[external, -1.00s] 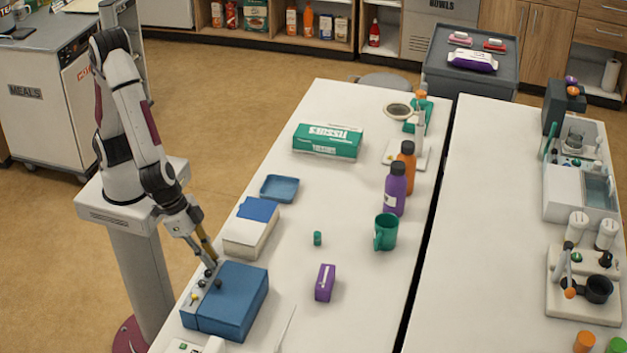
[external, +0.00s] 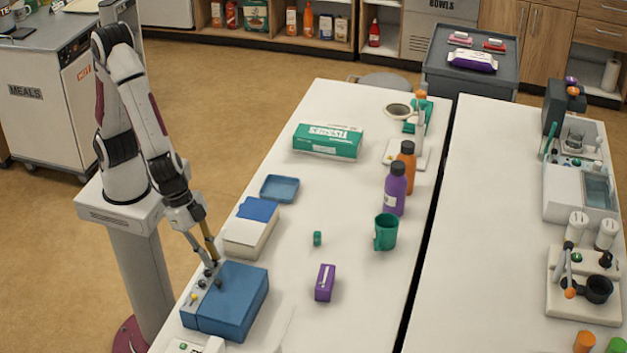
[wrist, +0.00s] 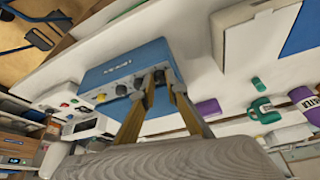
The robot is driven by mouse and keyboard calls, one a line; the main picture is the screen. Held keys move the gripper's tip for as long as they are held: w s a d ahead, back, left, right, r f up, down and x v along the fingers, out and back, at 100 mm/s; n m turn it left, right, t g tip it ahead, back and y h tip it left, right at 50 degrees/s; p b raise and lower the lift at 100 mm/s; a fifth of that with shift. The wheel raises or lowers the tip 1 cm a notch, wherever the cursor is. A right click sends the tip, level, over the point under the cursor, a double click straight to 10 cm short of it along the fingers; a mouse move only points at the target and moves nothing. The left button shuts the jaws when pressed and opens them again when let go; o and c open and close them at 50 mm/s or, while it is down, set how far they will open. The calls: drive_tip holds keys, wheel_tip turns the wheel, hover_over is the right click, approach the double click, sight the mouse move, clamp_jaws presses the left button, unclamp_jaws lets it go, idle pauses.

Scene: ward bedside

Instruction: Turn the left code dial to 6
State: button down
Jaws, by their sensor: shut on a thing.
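The blue box (external: 236,300) sits at the table's near left edge, with a pale control panel (external: 195,306) on its left side. In the wrist view, the box (wrist: 125,62) has a row of dark knobs along its panel. My gripper (external: 211,264) is at the far end of this panel. The wrist view shows its two fingers (wrist: 160,80) on either side of the end dial (wrist: 159,76), shut on it. The fingers partly hide the dial, and its number cannot be read. Another dark knob (wrist: 137,84) is close beside one finger.
A white box with a blue top (external: 250,235) stands just beyond the blue box, with a blue tray (external: 280,188) behind it. A purple box (external: 325,282) and a small green cylinder (external: 317,238) stand to the right. The table between them is clear.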

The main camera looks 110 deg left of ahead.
drive_tip(key=shift+a+m+h, duration=0.1)
drive_tip(key=shift+m+h, duration=0.4)
drive_tip(key=shift+m, duration=0.9)
idle(0.4)
drive_tip(key=c, duration=2.3)
unclamp_jaws()
drive_tip(key=shift+r, duration=0.2)
drive_tip(key=shift+v, duration=5.8)
drive_tip(key=shift+w, duration=0.15)
